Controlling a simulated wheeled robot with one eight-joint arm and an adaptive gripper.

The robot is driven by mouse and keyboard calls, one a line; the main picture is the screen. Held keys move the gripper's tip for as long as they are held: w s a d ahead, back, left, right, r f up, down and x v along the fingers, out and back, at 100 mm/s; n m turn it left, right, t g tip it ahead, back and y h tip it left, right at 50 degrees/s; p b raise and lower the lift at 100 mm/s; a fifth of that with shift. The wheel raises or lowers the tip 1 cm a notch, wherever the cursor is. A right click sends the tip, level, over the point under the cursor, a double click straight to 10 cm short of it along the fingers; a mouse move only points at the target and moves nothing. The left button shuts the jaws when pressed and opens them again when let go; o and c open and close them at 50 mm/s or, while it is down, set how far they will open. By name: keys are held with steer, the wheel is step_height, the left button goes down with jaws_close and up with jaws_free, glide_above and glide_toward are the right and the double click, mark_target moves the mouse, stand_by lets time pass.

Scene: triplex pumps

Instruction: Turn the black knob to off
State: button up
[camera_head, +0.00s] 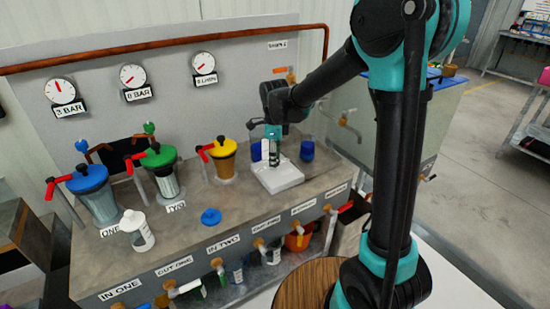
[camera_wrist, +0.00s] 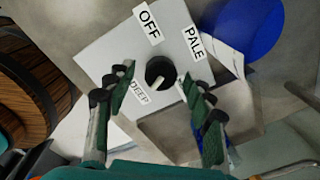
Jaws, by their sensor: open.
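The black knob (camera_wrist: 160,70) sits on a white panel (camera_wrist: 97,58) with labels OFF (camera_wrist: 149,22), PALE (camera_wrist: 194,42) and DEEP (camera_wrist: 139,92). A pale mark on the knob lies on its lower side, nearer DEEP than OFF. My gripper (camera_wrist: 158,82) is open, with one finger to each side of the knob. Gaps show between the fingertips and the knob in this view; its height above the panel is hard to tell. In the head view, my gripper (camera_head: 274,156) points down over the white block (camera_head: 280,178), and the knob is hidden.
Yellow (camera_head: 220,148), green (camera_head: 158,156) and blue (camera_head: 87,179) lidded pots with red handles stand left on the grey bench. A dark blue cup (camera_head: 307,150) stands close right of my gripper. Labelled valves (camera_head: 217,266) line the bench front. A blue disc (camera_wrist: 245,28) shows in the wrist view.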

steer(key=shift+c, duration=0.4)
steer(key=c, duration=1.1)
